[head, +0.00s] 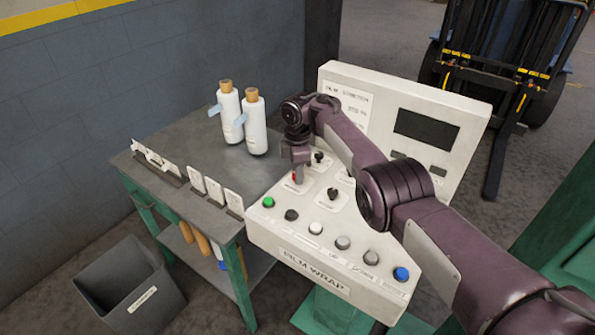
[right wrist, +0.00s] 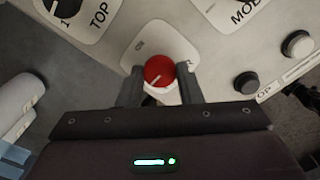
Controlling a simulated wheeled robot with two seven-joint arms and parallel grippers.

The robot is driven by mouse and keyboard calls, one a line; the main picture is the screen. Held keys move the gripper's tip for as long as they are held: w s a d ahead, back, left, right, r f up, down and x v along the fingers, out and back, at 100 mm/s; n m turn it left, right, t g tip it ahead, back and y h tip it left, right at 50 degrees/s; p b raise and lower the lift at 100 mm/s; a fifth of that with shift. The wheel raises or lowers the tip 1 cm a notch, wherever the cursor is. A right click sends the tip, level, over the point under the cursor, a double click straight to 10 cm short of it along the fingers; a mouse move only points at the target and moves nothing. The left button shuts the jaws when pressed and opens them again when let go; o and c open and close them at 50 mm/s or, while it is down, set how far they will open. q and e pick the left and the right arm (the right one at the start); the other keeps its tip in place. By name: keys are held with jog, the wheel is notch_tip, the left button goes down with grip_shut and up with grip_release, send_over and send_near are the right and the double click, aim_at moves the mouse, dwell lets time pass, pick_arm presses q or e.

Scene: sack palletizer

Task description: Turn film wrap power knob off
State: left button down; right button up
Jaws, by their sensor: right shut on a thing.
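The red knob (head: 294,177) is on the left part of the sloping film wrap control panel (head: 262,236). In the right wrist view the red knob (right wrist: 159,70) sits on a white plate whose small lettering I cannot read. A pale line on the knob runs slantwise. My right gripper (head: 295,165) reaches down onto it from above. In the right wrist view my right gripper (right wrist: 160,88) has one finger on each side of the knob and is shut on it. My left gripper is not in view.
Black knobs (head: 334,194) stand close by on the panel. A row of buttons, with a green button (head: 268,202) and a blue button (head: 401,274), lines its front. Two white bottles (head: 255,125) stand on the grey table (head: 185,135) to the left. A bin (head: 165,300) is on the floor.

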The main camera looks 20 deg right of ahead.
dwell(0.3)
jog(key=o, duration=1)
jog(key=shift+d, duration=0.1)
notch_tip(320, 180, up, 8)
jog(key=shift+f, duration=0.1)
